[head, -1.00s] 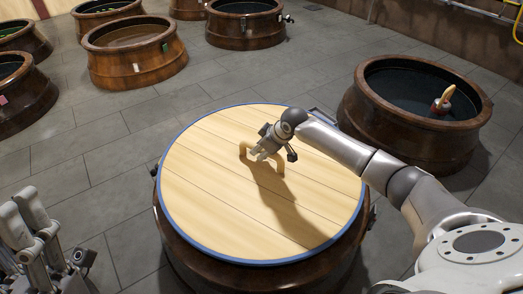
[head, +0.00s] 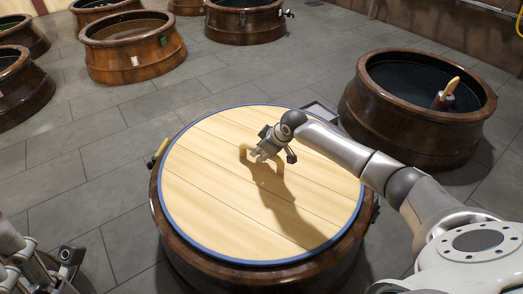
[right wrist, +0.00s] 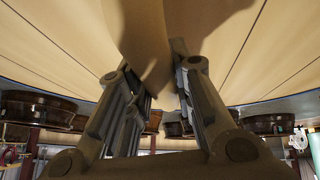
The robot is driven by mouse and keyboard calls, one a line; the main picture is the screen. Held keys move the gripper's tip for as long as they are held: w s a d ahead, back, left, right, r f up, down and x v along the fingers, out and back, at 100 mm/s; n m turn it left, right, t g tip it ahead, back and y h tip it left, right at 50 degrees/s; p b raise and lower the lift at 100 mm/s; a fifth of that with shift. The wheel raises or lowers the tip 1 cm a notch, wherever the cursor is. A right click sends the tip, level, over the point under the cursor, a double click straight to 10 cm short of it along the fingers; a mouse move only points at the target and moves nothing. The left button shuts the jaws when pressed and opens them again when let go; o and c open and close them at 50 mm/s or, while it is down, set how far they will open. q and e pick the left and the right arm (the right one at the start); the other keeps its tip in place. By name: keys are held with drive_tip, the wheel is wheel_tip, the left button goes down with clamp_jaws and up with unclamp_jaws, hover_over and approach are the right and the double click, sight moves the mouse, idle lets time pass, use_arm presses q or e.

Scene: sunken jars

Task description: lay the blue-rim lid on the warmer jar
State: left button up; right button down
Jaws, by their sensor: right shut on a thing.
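The blue-rim lid (head: 215,185) is a large round disc of pale planks with a blue edge and a wooden handle (head: 245,157). My right gripper (head: 258,153) is shut on that handle, which also shows between the fingers in the right wrist view. The lid is over a brown jar (head: 180,243), whose rim shows at the left and front. I cannot tell whether lid and rim touch. The lid hides the jar's inside. No sign visible to me tells which jar is warmer. Part of my left arm shows at the lower left; its fingers are unclear.
An open dark jar (head: 365,115) stands at the right, with a red and yellow object (head: 446,94) at its far inner side. A yellow-tipped object (head: 157,153) is at the covered jar's left rim. Several open jars stand at the back left. Grey tiled floor (head: 110,165) is clear between.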

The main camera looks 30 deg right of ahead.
drive_tip(key=shift+w+a+r+p, duration=0.1)
drive_tip(key=shift+w+p, duration=0.05)
drive_tip(key=shift+p, duration=0.2)
idle(0.3)
drive_tip(key=c, duration=1.2)
unclamp_jaws()
drive_tip(key=shift+s+f, duration=0.35)
drive_tip(key=shift+f, duration=0.15)
drive_tip(key=shift+r, duration=0.35)
drive_tip(key=v, duration=1.1)
drive_tip(key=shift+s+r, duration=0.15)
drive_tip(key=shift+r, duration=0.15)
